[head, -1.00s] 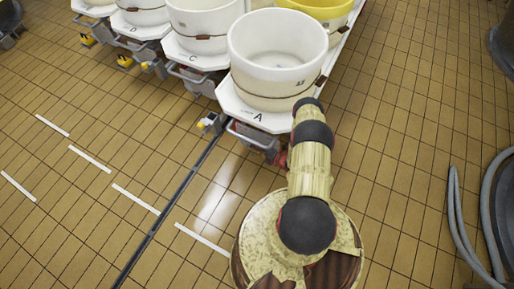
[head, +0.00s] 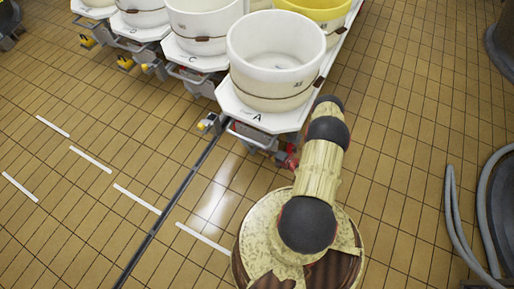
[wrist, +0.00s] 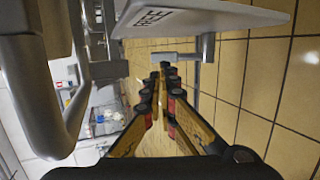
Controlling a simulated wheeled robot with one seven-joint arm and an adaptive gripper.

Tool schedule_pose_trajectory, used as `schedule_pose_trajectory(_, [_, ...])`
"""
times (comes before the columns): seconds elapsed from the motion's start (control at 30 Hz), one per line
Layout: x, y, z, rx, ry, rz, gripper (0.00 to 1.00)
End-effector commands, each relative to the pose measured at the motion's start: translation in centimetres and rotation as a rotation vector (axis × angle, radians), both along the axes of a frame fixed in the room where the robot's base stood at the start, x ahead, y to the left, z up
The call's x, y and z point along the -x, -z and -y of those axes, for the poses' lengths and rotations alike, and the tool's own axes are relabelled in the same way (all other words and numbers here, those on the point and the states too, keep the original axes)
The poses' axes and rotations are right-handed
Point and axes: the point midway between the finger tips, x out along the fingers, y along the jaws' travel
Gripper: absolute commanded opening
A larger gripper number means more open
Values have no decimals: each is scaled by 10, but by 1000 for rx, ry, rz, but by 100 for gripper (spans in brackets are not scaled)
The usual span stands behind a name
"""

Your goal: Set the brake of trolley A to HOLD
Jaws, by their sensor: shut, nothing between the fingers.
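Trolley A (head: 257,117) is a white platform marked "A", carrying a white vat (head: 275,60). My gripper shows only as a red part (head: 291,156) in the head view, low beside the trolley's right front corner; the arm hides some of that corner. In the wrist view my gripper (wrist: 163,72) is shut and empty, pointing away. A pale plate (wrist: 225,15) lettered "FREE", seen turned over, is above the fingers. A grey bar with an upright post (wrist: 207,47), perhaps the brake lever, is just right of the fingertips. I cannot tell whether they touch.
A thick grey tube frame (wrist: 35,90) stands close at the left in the wrist view. Other trolleys with vats, including trolley C (head: 193,51), line up to the left; a yellow vat (head: 312,8) is behind. Tiled floor is free at right, with grey hoses (head: 453,215) beyond.

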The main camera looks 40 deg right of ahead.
Motion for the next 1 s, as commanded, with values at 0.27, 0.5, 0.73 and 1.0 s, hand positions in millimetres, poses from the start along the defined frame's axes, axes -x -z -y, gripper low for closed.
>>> schedule_pose_trajectory(0.27, [37, -26, 6, -2, 3, -2, 0])
schedule_pose_trajectory(0.5, [45, -30, 7, 0, 0, -1, 0])
schedule_pose_trajectory(0.73, [45, -30, 7, 16, -6, 2, 0])
schedule_pose_trajectory(1.0, [63, -28, -44, 204, -251, 39, 0])
